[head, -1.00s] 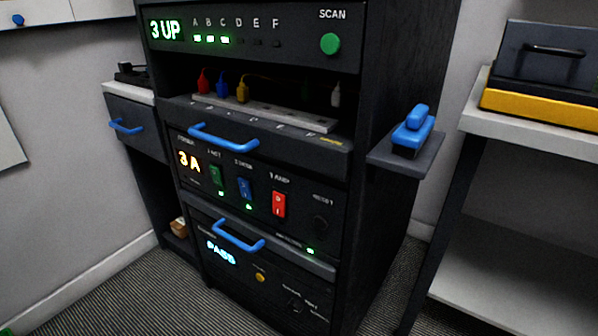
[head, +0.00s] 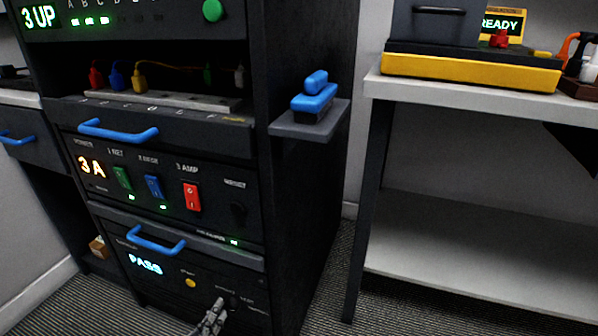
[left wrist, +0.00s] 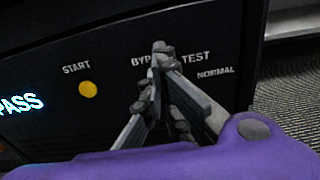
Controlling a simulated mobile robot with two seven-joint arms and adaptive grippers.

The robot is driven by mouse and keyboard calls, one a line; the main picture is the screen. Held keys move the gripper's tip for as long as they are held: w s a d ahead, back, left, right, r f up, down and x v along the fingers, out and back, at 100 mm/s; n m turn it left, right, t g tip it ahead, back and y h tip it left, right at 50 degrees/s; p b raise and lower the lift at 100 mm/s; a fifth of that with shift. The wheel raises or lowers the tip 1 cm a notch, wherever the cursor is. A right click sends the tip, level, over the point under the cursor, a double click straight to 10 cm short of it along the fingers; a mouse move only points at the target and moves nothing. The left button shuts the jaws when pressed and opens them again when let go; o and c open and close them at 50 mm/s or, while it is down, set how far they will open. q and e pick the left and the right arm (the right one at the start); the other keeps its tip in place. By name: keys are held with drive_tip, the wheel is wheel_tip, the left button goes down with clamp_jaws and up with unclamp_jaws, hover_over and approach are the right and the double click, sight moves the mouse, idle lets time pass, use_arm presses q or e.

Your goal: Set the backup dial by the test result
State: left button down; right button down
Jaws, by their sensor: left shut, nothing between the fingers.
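The bottom rack panel has a lit display (head: 145,264) that reads PASS in pale blue letters, with a yellow start button (head: 190,283) to its right. Further right are the dial's labels, BYPASS, TEST and NORMAL (left wrist: 216,72). The dark dial is hard to make out in the head view, and my gripper covers its place in the left wrist view, so its setting cannot be read. My left gripper (head: 219,304) is shut and empty, in front of this panel at the dial labels. Its fingertips (left wrist: 161,48) meet between BYPASS and TEST; contact cannot be judged. My right gripper is not in view.
Blue handles (head: 118,130) stick out from the rack above. A small side shelf (head: 312,124) with a blue-handled object juts out right. A white-topped bench (head: 470,96) holds a yellow-based case. Carpet between rack and bench is clear.

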sight(232, 306)
use_arm(q)
drive_tip(key=shift+w+d+f+b, duration=0.15)
drive_tip(key=shift+w+d+b, duration=0.15)
drive_tip(key=shift+w, duration=0.35)
drive_tip(key=shift+w+r, duration=0.2)
drive_tip(key=shift+r, duration=0.05)
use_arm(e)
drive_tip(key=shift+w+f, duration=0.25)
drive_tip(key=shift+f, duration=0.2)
use_arm(q)
drive_tip(key=shift+b, duration=0.4)
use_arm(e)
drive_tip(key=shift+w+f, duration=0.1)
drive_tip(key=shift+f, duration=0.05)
use_arm(q)
drive_tip(key=shift+d+b, duration=0.35)
drive_tip(key=shift+b, duration=0.15)
drive_tip(key=shift+d+b, duration=0.35)
drive_tip(key=shift+b, duration=0.15)
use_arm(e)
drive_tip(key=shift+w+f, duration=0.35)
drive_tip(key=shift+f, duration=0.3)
use_arm(q)
drive_tip(key=shift+d+f, duration=0.15)
drive_tip(key=shift+d, duration=0.1)
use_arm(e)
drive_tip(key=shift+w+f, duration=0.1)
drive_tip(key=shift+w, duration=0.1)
